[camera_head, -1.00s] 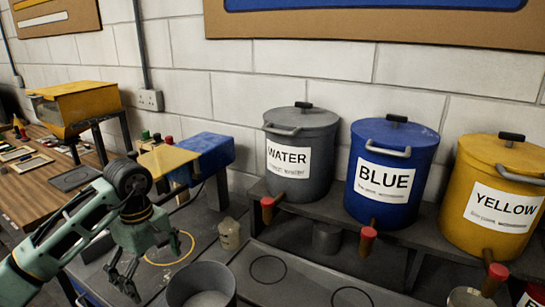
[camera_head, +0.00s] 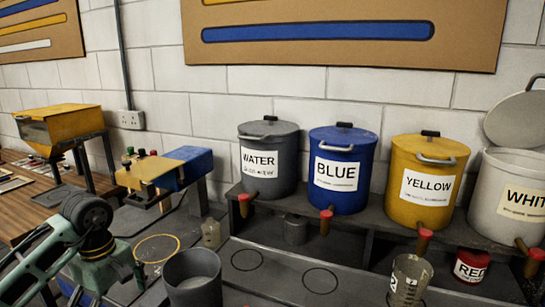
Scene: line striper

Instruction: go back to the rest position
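My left arm comes in at the lower left, and its green and black gripper (camera_head: 112,272) hangs over the grey bench beside the dark grey pot (camera_head: 192,281). The gripper's fingers are mostly cut off or hidden at the bottom of the picture, so I cannot tell whether they are open or shut. I see nothing held in it. My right gripper is not in view.
Buckets labelled WATER (camera_head: 270,155), BLUE (camera_head: 343,170), YELLOW (camera_head: 428,180) and WHITE (camera_head: 500,205) stand on a grey shelf; the white one's lid is raised. A measuring cup (camera_head: 408,280) and a RED can (camera_head: 472,266) stand lower right. A blue-yellow machine (camera_head: 185,165) stands left.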

